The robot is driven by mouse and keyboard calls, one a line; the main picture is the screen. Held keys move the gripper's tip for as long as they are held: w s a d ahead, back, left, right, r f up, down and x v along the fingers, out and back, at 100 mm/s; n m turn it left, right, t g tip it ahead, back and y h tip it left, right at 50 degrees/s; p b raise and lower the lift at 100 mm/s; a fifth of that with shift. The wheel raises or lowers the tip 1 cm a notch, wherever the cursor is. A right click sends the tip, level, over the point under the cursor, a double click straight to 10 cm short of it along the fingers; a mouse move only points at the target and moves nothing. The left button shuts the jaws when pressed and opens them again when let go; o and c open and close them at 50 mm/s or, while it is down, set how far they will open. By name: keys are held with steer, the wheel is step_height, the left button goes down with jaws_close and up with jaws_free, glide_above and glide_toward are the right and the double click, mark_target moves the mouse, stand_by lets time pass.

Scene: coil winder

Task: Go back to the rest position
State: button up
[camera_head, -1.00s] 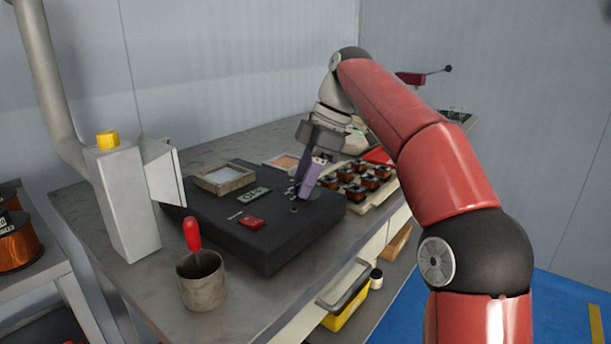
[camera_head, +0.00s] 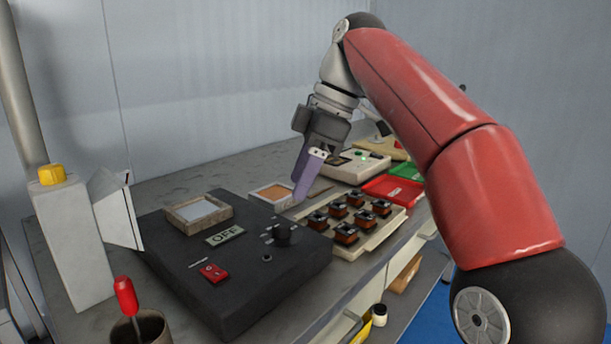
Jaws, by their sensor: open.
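My gripper (camera_head: 308,178) hangs from my red arm above the workbench, pointing down. Its purple finger is plain to see, and nothing shows between the fingers. It is above and behind the dark knob of the black control box (camera_head: 185,285), and clear of the knob. The box carries an OFF plate (camera_head: 224,236), a red switch (camera_head: 214,272) and the knob (camera_head: 283,233).
A tray with several copper coils (camera_head: 371,240) stands right of the box. Behind it are a red tray (camera_head: 391,188) and a white device (camera_head: 352,165). A grey post with a yellow button (camera_head: 51,174) and a cup with a red-handled tool (camera_head: 125,296) are at left.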

steer(key=s+f+m, duration=0.1)
steer(key=s+d+f+m+t+h, duration=0.1)
steer(key=m, duration=0.1)
steer(key=s+f+m, duration=0.1)
steer(key=shift+s+d+f+m+t, duration=0.1)
steer(key=shift+d+f+m+t, duration=0.1)
steer(key=shift+d+m+t, duration=0.1)
steer(key=s+d+f+m+t+h, duration=0.3)
steer(key=s+d+f+m, duration=0.8)
steer(key=d+f, duration=0.2)
steer(key=shift+d+f+m+t, duration=0.15)
steer(key=shift+f+m+t, duration=0.2)
steer(key=shift+f, duration=0.4)
steer(key=s+d+f+m, duration=0.1)
steer(key=f, duration=0.1)
steer(key=s+d+f+m, duration=0.1)
steer(key=s+f, duration=0.1)
steer(key=s+d+f+m+t, duration=0.1)
steer(key=f, duration=0.2)
steer(key=shift+s+d+f, duration=0.1)
steer(key=shift+s+d, duration=0.15)
steer(key=shift+c, duration=0.3)
